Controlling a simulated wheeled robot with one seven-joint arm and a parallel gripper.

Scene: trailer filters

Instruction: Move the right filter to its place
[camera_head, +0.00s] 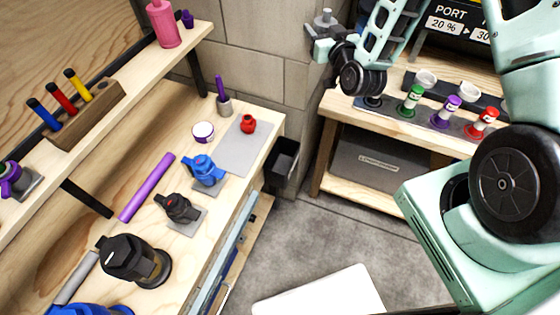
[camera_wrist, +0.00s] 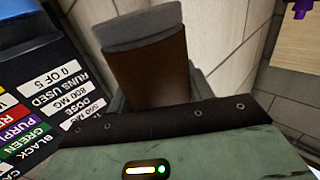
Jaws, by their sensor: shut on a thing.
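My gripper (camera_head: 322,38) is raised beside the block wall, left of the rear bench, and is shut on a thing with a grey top. The finger contact is hidden. I cannot tell which spot is its place.
A dark sign (camera_wrist: 45,90) shows in the wrist view. A crowded workbench (camera_head: 130,235) stands left. Grey floor lies between the benches.

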